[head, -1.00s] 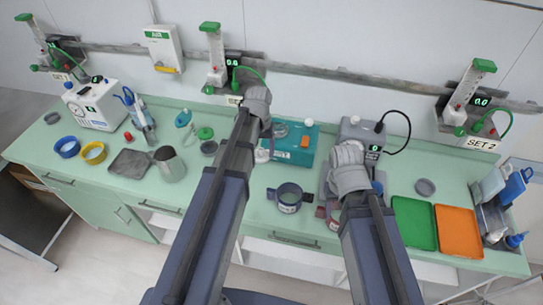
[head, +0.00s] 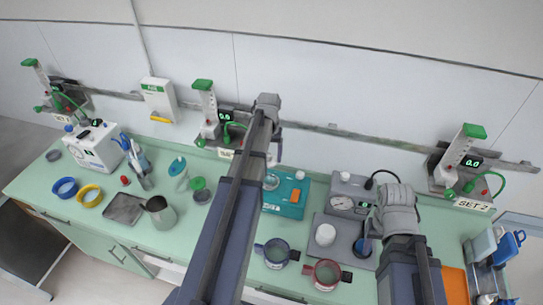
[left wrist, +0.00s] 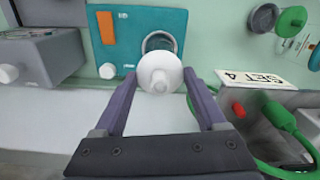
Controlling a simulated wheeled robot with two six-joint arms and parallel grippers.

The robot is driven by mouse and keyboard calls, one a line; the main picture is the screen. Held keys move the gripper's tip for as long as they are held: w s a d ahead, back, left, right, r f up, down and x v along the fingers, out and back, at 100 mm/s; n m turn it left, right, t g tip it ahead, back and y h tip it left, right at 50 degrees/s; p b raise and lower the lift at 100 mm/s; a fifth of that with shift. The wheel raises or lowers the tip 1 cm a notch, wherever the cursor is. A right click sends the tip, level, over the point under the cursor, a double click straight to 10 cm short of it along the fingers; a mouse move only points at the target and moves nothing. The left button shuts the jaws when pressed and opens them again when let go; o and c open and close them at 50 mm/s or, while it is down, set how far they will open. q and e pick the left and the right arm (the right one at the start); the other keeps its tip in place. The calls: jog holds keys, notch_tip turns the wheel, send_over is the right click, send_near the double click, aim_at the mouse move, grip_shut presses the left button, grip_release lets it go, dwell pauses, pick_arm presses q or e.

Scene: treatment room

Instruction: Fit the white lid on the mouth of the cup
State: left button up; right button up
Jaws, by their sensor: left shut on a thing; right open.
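The white lid (left wrist: 158,66), round with a raised middle, is held between the fingertips of my left gripper (left wrist: 160,80) in the left wrist view. In the head view my left arm hides the lid; the gripper (head: 277,148) is high near the back wall. A blue two-handled cup (head: 276,254) and a red two-handled cup (head: 325,275) stand upright at the bench's front edge, mouths open. The frames do not show which of them the lid belongs to. My right gripper (head: 371,234) is open above a grey plate, its fingers partly hidden.
A teal unit (head: 298,186) with an orange patch stands behind the cups. A grey device with a gauge (head: 345,203) and a white cylinder (head: 325,235) are to its right. A metal jug (head: 160,211) stands left. Wall fittings line the back.

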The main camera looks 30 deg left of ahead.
aim_at(269, 162)
pick_arm(q)
jog(key=shift+f+b, duration=1.7)
jog(key=shift+f, duration=0.1)
jog(key=shift+f+b, duration=1.5)
jog(key=shift+f, duration=0.05)
dwell(0.9)
jog(key=o, duration=1.3)
jog(key=shift+c, duration=0.2)
jog(key=shift+r, duration=0.15)
notch_tip(269, 162, up, 7)
jog(key=p, duration=0.7)
